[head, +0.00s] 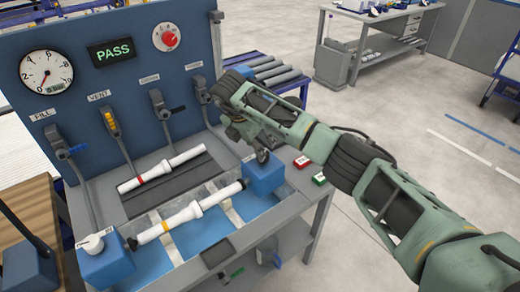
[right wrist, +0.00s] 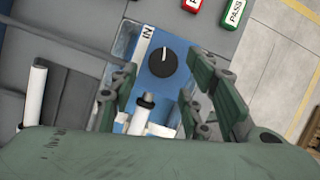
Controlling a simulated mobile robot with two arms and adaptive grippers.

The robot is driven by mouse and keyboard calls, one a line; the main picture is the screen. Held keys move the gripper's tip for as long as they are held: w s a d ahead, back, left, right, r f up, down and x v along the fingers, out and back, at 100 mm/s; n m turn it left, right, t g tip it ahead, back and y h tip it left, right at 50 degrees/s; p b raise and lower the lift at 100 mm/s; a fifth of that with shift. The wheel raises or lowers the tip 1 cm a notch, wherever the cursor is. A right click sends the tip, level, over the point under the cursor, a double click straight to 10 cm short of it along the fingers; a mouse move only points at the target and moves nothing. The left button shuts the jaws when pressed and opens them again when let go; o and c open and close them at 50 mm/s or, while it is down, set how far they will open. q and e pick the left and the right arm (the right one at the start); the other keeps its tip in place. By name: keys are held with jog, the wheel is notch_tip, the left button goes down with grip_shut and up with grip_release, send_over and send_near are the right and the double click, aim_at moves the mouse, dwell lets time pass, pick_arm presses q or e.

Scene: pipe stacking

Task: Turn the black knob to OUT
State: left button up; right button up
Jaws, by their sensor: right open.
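The black knob (right wrist: 162,62) sits on a blue block (right wrist: 155,85), beside a white strip marked IN. A light mark shows on the knob's upper edge; no OUT label can be read. My right gripper (right wrist: 162,70) is open, with one finger on each side of the knob in the right wrist view. I cannot tell whether the fingers touch it. In the head view my right gripper (head: 252,143) is over the blue block (head: 265,178) at the right end of the trough, and largely hides the knob. My left gripper is not in view.
A white pipe (head: 190,214) lies in the trough, and another (head: 162,168) lies on the dark rack behind. The panel has a PASS display (head: 111,52), a gauge (head: 46,70), a red knob (head: 170,39) and several levers. Red (head: 302,162) and green (head: 320,179) tags lie right of the block.

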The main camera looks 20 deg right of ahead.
jog(key=shift+p+x, duration=0.45)
jog(key=shift+x, duration=2)
jog(key=shift+r, duration=0.1)
jog(key=c, duration=1)
